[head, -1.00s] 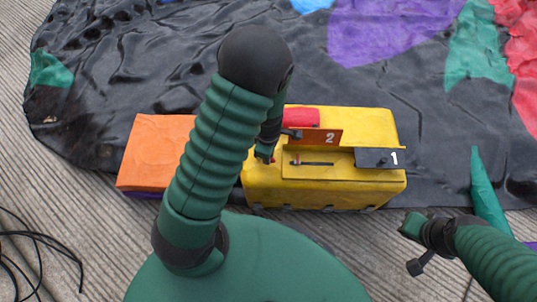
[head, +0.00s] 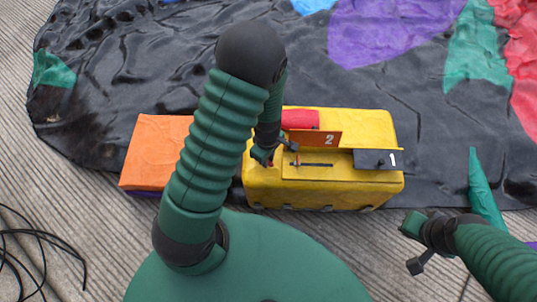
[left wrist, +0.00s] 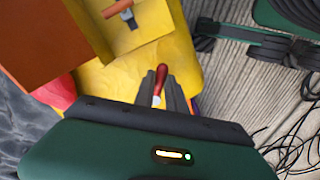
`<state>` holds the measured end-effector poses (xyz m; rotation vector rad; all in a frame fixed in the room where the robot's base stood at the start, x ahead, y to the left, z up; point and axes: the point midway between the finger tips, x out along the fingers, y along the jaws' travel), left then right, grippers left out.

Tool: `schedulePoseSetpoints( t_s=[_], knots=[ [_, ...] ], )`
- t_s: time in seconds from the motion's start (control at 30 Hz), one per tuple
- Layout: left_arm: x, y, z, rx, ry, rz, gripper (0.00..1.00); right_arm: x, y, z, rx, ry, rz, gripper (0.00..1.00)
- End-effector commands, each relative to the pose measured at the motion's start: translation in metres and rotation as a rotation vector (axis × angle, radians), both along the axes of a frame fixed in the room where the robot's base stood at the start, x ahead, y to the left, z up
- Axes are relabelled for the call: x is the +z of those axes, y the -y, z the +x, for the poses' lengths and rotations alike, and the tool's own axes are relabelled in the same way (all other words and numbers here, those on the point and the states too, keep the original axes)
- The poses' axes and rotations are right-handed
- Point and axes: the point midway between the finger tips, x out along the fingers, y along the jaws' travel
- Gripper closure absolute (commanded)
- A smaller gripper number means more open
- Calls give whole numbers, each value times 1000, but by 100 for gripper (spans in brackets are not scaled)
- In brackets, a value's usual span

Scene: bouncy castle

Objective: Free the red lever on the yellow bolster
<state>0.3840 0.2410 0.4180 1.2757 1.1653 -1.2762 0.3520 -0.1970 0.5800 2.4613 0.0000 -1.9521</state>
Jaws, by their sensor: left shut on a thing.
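The yellow bolster (head: 385,190) lies on its side of the black mat's near edge. My left gripper (left wrist: 161,94) is shut on the red lever (left wrist: 161,76), whose red tip stands out between the fingers at the bolster's end. In the head view my left gripper (head: 265,158) is low over the bolster's left end and mostly hides the lever. An orange plate marked 2 (head: 310,138) and a black plate marked 1 (head: 374,158) sit on the bolster. An orange peg (left wrist: 118,9) stands near a slot. My right gripper (head: 413,244) is away from the bolster, at the right.
An orange block (head: 150,160) is just left of the bolster. A red piece (head: 300,119) is behind plate 2. Black cables (head: 40,245) lie on the ribbed ground at the left.

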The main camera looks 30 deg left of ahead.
Motion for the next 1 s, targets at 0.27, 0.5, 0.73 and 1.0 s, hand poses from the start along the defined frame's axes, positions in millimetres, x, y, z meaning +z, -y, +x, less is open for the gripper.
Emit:
schedulePoseSetpoints(
  t_s=[0.27, 0.5, 0.73, 1.0],
  knots=[
    [4, -2, -10, -258, -2, -2, 100, 23, 0, 0, 0, 0, 0, 100],
    [4, -5, -17, -487, -3, -3, 100, 41, 0, 0, 0, 0, 0, 100],
    [3, -10, -23, -687, -2, -2, 100, 56, 0, 0, 0, 0, 0, 100],
    [2, -14, -26, -853, -2, -2, 100, 68, 0, 0, 0, 0, 0, 100]
  ],
)
